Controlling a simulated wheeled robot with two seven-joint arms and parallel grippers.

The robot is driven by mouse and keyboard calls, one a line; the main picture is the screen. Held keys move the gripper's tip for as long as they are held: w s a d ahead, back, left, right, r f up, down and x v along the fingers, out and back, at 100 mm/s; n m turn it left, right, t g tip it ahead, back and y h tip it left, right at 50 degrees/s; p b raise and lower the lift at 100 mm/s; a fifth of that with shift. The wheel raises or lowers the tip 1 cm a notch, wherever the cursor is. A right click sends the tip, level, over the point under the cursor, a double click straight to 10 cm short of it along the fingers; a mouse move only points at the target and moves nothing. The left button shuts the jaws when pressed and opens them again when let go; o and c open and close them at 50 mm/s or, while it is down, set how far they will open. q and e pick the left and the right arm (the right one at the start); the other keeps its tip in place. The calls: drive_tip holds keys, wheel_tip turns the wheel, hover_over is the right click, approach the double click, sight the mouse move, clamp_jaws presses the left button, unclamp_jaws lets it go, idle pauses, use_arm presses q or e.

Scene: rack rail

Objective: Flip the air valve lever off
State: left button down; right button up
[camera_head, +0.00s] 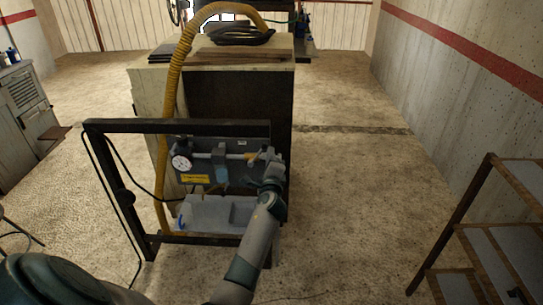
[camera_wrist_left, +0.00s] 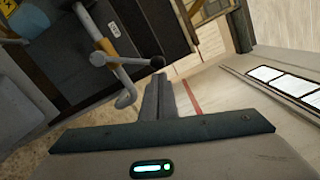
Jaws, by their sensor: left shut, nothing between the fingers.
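The air valve lever (camera_wrist_left: 130,61) is a pale rod ending in a black ball knob (camera_wrist_left: 157,62). It sticks out sideways from a pale pipe (camera_wrist_left: 108,46) with yellow parts beside it. In the head view the valve area (camera_head: 252,157) is at the right end of a dark panel (camera_head: 210,176), partly hidden by my gripper. My left gripper (camera_head: 268,164) is at the panel's right side. In the wrist view its fingers (camera_wrist_left: 161,80) are together and empty, with tips just below the knob; I cannot tell whether they touch. My right gripper is not in view.
A yellow hose (camera_head: 174,80) runs up beside a cabinet (camera_head: 240,100). A shelf rack (camera_head: 485,235) stands at right. The floor between is clear.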

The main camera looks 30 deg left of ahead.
sight(263, 145)
use_arm(q)
drive_tip(key=shift+a+r, duration=0.1)
drive_tip(key=shift+a, duration=0.05)
drive_tip(key=shift+s+a+r+n+p, duration=0.35)
drive_tip(key=shift+a+r+n, duration=0.15)
drive_tip(key=shift+n, duration=0.3)
drive_tip(key=shift+s+a+r+n+p, duration=0.25)
drive_tip(key=shift+a+r+n, duration=0.2)
drive_tip(key=shift+n, duration=0.35)
drive_tip(key=shift+s+a+r+n+p, duration=0.2)
drive_tip(key=shift+s+a+n, duration=0.3)
drive_tip(key=shift+n, duration=0.3)
drive_tip(key=shift+s+a+r+n+p, duration=0.15)
drive_tip(key=shift+s+a+r+n, duration=0.1)
drive_tip(key=shift+a+n, duration=0.45)
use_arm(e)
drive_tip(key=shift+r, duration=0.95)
use_arm(q)
drive_tip(key=shift+w+d, duration=0.1)
drive_tip(key=shift+d, duration=0.1)
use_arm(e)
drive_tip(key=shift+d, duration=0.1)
